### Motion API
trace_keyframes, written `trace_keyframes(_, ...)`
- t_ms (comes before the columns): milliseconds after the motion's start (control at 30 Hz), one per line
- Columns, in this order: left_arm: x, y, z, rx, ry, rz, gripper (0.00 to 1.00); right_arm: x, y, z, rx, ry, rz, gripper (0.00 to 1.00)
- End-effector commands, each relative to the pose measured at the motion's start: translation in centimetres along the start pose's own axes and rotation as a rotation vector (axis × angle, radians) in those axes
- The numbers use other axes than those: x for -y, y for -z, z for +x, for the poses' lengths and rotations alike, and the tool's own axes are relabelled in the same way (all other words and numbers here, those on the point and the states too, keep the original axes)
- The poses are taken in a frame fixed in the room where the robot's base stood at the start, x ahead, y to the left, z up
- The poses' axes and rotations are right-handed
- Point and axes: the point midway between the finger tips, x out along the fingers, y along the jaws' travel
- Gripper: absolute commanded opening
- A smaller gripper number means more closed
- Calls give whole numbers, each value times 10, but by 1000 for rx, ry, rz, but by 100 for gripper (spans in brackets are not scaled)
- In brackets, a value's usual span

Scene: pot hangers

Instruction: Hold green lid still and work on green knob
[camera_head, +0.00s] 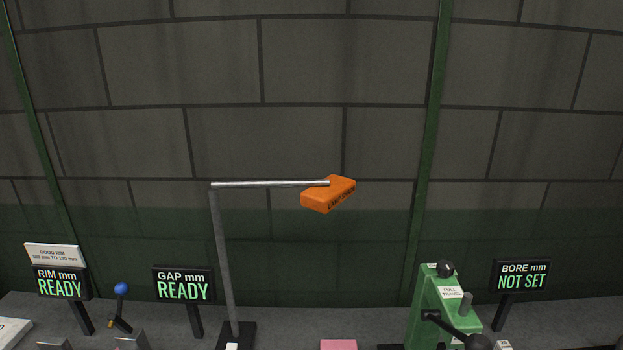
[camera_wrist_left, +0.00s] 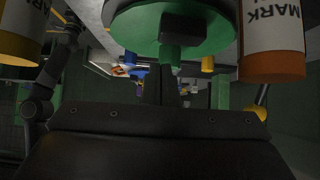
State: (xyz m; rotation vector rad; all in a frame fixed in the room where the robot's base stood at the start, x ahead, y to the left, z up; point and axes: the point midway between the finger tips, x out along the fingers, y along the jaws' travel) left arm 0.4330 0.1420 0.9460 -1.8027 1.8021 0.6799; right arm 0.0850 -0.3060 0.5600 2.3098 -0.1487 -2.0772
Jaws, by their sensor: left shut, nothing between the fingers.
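Neither lid nor knob shows in the head view. My right gripper is in neither view.
A white and orange cylinder marked MARK (camera_wrist_left: 272,38) is close on the right in the wrist view. In the head view, an orange block (camera_head: 328,196) hangs on a metal stand (camera_head: 221,260); a green press (camera_head: 432,305) stands right. Signs (camera_head: 183,286) line the bench back.

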Motion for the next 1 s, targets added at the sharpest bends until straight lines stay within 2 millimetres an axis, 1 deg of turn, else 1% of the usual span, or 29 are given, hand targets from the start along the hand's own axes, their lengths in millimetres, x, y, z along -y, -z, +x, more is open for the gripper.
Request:
trace_keyframes(33, 0, 6, -6, 0, 0, 1, 0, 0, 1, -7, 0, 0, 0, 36)
trace_keyframes(500, 0, 34, -30, 0, 0, 2, 0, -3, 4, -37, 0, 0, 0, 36)
trace_keyframes(600, 0, 37, -33, 0, 0, 1, 0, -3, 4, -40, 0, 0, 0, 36)
trace_keyframes(900, 0, 36, -32, 0, 0, 1, 0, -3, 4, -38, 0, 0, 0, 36)
trace_keyframes(1000, 0, 35, -37, 2, 1, 1, 0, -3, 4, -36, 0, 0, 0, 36)
